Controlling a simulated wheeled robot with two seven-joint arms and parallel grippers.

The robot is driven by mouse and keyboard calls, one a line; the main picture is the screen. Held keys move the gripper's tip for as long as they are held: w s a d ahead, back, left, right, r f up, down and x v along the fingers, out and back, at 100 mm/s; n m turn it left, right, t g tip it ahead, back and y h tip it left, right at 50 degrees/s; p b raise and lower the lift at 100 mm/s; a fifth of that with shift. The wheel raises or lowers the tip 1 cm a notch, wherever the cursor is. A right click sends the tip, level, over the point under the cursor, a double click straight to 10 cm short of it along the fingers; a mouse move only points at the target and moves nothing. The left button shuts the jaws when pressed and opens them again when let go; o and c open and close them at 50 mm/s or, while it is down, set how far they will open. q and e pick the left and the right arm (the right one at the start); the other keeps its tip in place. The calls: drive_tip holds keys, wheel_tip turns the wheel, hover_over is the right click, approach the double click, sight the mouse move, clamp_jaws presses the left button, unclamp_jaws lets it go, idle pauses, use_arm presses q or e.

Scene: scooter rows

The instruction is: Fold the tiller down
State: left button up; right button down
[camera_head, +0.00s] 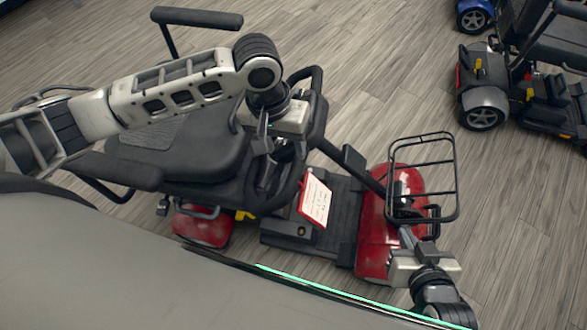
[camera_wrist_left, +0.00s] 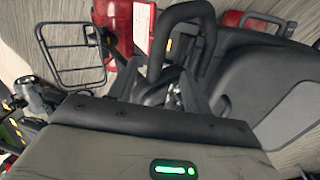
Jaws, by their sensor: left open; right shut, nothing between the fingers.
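The red scooter's tiller runs from its black stem (camera_head: 363,171) by the front up towards the seat, ending in a looped black handlebar (camera_head: 318,88). It leans back, and its middle is partly hidden. My left gripper (camera_head: 268,180) is open, pointing down beside the handlebar at the seat's front edge. In the left wrist view the handlebar loop (camera_wrist_left: 183,12) lies just ahead of the left gripper (camera_wrist_left: 175,82); I cannot tell whether they touch. My right gripper (camera_head: 406,236) is shut and empty near the red front cover (camera_head: 374,225), below the basket.
The black wire basket (camera_head: 456,180) stands at the scooter's front. A white card with red edging (camera_head: 316,201) hangs over the footwell. The black seat (camera_head: 190,150) is under my left arm. Another scooter (camera_head: 485,95) stands upper right, with clear floor between.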

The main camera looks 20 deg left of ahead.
sight(293, 172)
use_arm(q)
drive_tip(key=f, duration=0.3)
drive_tip(key=d+f, duration=0.1)
drive_tip(key=f, duration=0.3)
drive_tip(key=d+f+b, duration=0.1)
drive_tip(key=f, duration=0.2)
drive_tip(key=shift+f, duration=0.3)
use_arm(e)
drive_tip(key=shift+w+a+f, duration=0.1)
drive_tip(key=shift+w+a, duration=0.05)
